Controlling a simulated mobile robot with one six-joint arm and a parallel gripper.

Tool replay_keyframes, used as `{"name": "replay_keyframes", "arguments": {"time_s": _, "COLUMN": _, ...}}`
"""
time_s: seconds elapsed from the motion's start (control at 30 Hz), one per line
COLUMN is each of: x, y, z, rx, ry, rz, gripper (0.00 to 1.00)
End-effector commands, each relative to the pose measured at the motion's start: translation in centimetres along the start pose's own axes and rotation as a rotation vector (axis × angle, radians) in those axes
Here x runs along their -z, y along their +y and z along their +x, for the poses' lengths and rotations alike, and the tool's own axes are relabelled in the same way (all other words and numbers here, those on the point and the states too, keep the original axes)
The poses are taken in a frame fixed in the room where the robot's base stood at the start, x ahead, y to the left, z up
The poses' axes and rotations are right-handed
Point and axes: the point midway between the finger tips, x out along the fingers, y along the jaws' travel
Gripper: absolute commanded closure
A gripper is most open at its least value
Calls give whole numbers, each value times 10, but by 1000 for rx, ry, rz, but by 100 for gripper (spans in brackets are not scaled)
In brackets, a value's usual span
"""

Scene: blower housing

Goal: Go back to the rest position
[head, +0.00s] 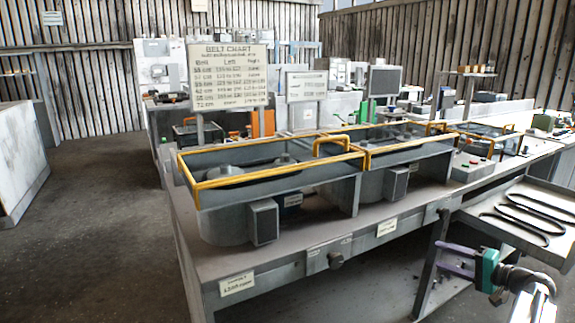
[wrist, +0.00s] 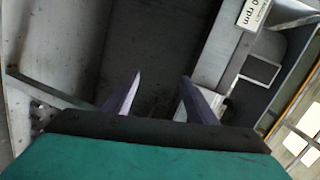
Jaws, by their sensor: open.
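My gripper (head: 447,260) is at the lower right of the head view, with purple fingers and a teal body. It is in front of the workbench, near the tray with black belts. In the wrist view my gripper (wrist: 158,92) has its two purple fingers apart and nothing between them. Behind the fingers the wrist view shows a dark area, with a grey bench part and a white label (wrist: 253,14) to the right.
The grey workbench (head: 240,265) carries two blower housings (head: 225,222) with yellow-railed guards. A tray (head: 475,207) with several black belts (head: 520,220) is at right. A belt chart (head: 229,75) stands behind. Open floor (head: 95,230) lies to the left.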

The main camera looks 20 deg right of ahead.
Motion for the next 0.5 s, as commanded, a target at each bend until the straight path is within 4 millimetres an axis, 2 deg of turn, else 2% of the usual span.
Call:
{"name": "replay_keyframes", "arguments": {"time_s": 0.03, "x": -17, "y": 6, "z": 19, "rx": -27, "ry": -34, "rz": 14, "gripper": 48}}
{"name": "replay_keyframes", "arguments": {"time_s": 0.2, "x": -68, "y": 41, "z": 72, "rx": -132, "ry": -136, "rz": 48, "gripper": 48}}
{"name": "replay_keyframes", "arguments": {"time_s": 0.37, "x": -122, "y": 72, "z": 112, "rx": -234, "ry": -234, "rz": 67, "gripper": 48}}
{"name": "replay_keyframes", "arguments": {"time_s": 0.5, "x": -173, "y": 97, "z": 140, "rx": -326, "ry": -322, "rz": 72, "gripper": 48}}
